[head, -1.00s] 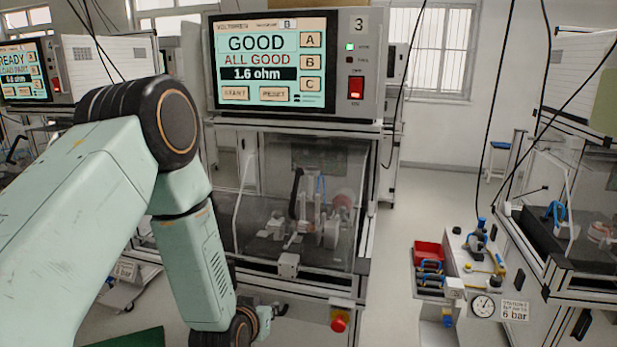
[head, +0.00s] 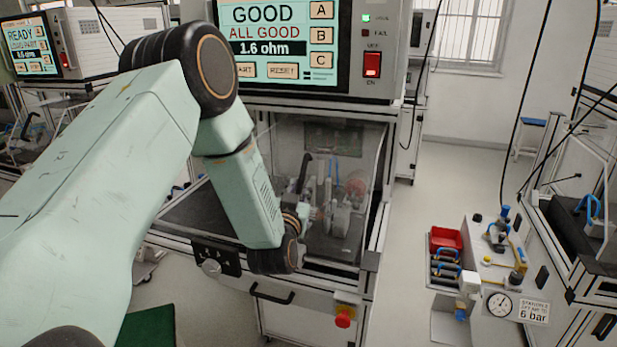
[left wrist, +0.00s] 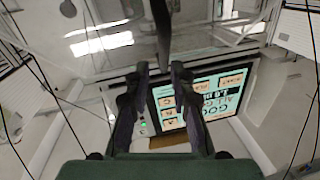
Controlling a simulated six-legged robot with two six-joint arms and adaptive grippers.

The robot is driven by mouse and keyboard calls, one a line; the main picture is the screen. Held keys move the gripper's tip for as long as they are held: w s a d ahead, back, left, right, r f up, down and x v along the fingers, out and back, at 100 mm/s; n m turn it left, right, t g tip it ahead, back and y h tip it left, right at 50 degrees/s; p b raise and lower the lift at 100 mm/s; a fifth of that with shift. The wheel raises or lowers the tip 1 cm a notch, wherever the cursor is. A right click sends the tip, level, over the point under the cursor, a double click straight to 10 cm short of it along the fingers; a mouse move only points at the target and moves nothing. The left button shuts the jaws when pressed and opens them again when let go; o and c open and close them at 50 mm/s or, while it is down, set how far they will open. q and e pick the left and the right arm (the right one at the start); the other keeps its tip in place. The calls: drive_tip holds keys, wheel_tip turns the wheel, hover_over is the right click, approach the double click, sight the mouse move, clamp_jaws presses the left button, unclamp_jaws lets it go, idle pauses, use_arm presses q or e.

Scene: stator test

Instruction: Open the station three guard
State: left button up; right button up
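The station three guard (head: 350,165) is a clear, hazy cover below the tester screen, with fixtures visible behind it. It looks down, but my arm hides part of its front, so its exact angle is unclear. My left gripper (head: 305,213) is in front of the guard, mostly hidden behind my wrist in the head view. In the left wrist view its dark fingers (left wrist: 160,72) stand apart. A dark bar (left wrist: 161,35) shows between and beyond them; I cannot tell whether it touches them. My right gripper is not in view.
The tester screen (head: 275,40) reads GOOD, ALL GOOD, 1.6 ohm. A black drawer-type handle (head: 271,295) and a red button (head: 343,318) are on the station's front. A side bench with a red bin (head: 446,239) and gauge (head: 499,304) stands right, across free floor.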

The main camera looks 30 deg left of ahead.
sight(302, 180)
use_arm(q)
drive_tip(key=w+a, duration=0.2)
drive_tip(key=shift+w+a, duration=0.25)
drive_tip(key=shift+w, duration=0.05)
drive_tip(key=w, duration=0.3)
drive_tip(key=shift+w+f, duration=0.15)
drive_tip(key=shift+w, duration=0.05)
drive_tip(key=shift+s+a+r, duration=0.2)
drive_tip(key=shift+s+a, duration=0.15)
drive_tip(key=shift+s, duration=0.05)
drive_tip(key=shift+w+d+f, duration=0.2)
drive_tip(key=shift+w, duration=0.15)
drive_tip(key=c, duration=0.4)
drive_tip(key=shift+a, duration=0.1)
clamp_jaws()
